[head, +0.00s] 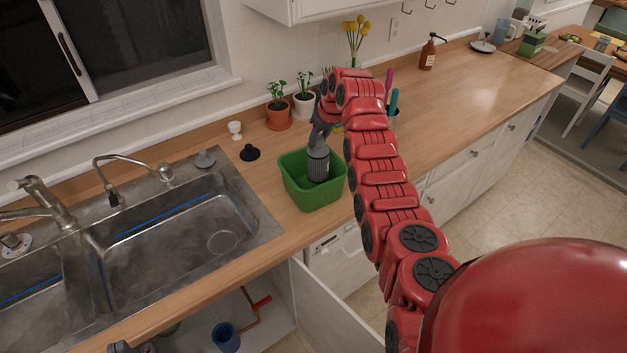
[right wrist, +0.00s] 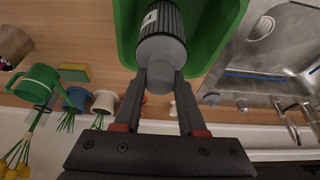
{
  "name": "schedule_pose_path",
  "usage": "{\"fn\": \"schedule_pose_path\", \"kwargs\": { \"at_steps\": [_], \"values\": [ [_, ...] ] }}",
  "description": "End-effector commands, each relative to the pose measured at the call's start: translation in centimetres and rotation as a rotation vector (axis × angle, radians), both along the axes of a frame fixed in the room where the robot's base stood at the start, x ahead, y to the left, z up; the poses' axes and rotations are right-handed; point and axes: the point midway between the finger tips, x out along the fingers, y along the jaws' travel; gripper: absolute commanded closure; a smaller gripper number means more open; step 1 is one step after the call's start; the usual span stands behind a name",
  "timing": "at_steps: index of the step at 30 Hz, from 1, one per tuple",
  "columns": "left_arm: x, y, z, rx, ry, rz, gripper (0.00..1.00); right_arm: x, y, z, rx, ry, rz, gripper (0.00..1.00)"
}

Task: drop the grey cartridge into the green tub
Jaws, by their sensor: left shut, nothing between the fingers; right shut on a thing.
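The grey cartridge (head: 318,167) is a ribbed dark cylinder with a smoother grey end. My right gripper (head: 319,143) is shut on that end and holds the cartridge upright at the green tub (head: 318,200). The lower part of the cartridge appears inside the tub's opening; whether it touches the bottom is hidden. In the right wrist view, the fingers (right wrist: 160,82) grip the end of the cartridge (right wrist: 162,42), with the green tub (right wrist: 216,38) around and behind it.
The tub stands on the wooden counter, right of the metal sink (head: 185,222). Behind it are a black stopper (head: 250,153), a white egg cup (head: 235,130) and potted plants (head: 279,112). An open cabinet door (head: 325,312) hangs below. The counter further right is mostly clear.

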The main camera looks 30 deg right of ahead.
Motion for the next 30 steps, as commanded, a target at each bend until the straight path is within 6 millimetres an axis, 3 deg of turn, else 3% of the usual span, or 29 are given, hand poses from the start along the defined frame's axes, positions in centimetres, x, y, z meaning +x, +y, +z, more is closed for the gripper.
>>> {"fn": "schedule_pose_path", "kwargs": {
  "at_steps": [1, 2, 6, 8, 20, 25, 28, 30],
  "values": [
    [0.0, 0.0, 0.0, 0.000, 0.000, 0.000, 1.00, 0.0, 0.0, 0.1, -0.001, -0.001, 0.000, 1.00],
    [0.0, 0.0, 0.0, 0.000, 0.000, 0.000, 1.00, 0.0, 0.0, 0.0, -0.001, -0.001, 0.000, 0.58],
    [0.0, 0.0, 0.0, 0.000, 0.000, 0.000, 1.00, 0.0, 0.0, 0.0, 0.000, -0.001, 0.000, 0.33],
    [0.0, 0.0, 0.0, 0.000, 0.000, 0.000, 1.00, 0.0, 0.0, 0.0, 0.000, -0.001, 0.000, 0.25],
    [0.0, 0.0, -0.5, 0.000, 0.000, 0.000, 1.00, -0.2, -0.1, 0.6, -0.001, -0.003, -0.001, 0.25],
    [0.0, 0.0, -2.2, 0.000, 0.000, 0.000, 1.00, -1.2, -0.3, 2.9, -0.004, -0.010, -0.002, 0.25],
    [0.0, 0.0, -3.6, 0.000, 0.000, 0.000, 1.00, -2.3, -0.5, 5.3, -0.004, -0.009, -0.002, 0.25],
    [0.0, 0.0, -3.5, 0.000, 0.000, 0.000, 1.00, -3.1, -0.7, 7.5, -0.003, -0.008, -0.003, 0.25]
  ]
}}
